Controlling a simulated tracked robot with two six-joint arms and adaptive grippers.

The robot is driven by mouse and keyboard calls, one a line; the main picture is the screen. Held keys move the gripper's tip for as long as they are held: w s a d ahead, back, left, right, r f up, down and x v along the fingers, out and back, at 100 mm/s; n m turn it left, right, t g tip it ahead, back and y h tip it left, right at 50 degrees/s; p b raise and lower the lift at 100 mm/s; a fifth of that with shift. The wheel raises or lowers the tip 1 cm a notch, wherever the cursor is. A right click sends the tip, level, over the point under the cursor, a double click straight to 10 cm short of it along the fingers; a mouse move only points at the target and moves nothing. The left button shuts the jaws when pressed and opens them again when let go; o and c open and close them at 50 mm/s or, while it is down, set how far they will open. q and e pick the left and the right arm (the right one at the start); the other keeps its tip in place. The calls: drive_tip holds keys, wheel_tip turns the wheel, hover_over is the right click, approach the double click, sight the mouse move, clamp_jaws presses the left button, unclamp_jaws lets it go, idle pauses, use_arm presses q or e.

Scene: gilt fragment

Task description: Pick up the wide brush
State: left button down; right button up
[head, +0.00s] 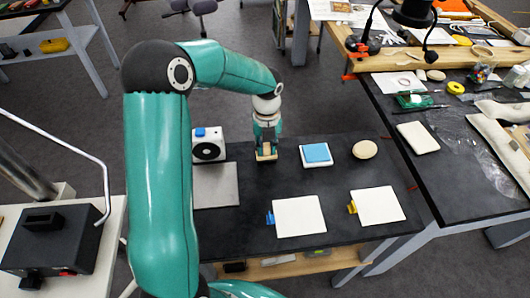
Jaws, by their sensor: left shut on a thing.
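My left gripper (266,148) points down over the dark table, left of the blue pad. It is shut on the wide brush, whose pale tan, wood-coloured part (266,156) shows at the fingertips. The fingers hide most of the brush, and I cannot tell whether it touches the table. My right gripper is not in view.
The dark table (255,215) holds a white box with a round black opening (208,145), a grey plate (215,185), a blue pad (316,153), a round tan object (365,149) and two white squares (298,216) (378,205). A cluttered bench (450,195) stands right.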

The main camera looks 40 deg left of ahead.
sight(266, 145)
use_arm(q)
drive_tip(key=shift+r, duration=0.1)
wheel_tip(266, 145, up, 20)
idle(0.6)
drive_tip(key=c, duration=1.7)
unclamp_jaws()
clamp_jaws()
drive_tip(key=shift+f, duration=0.2)
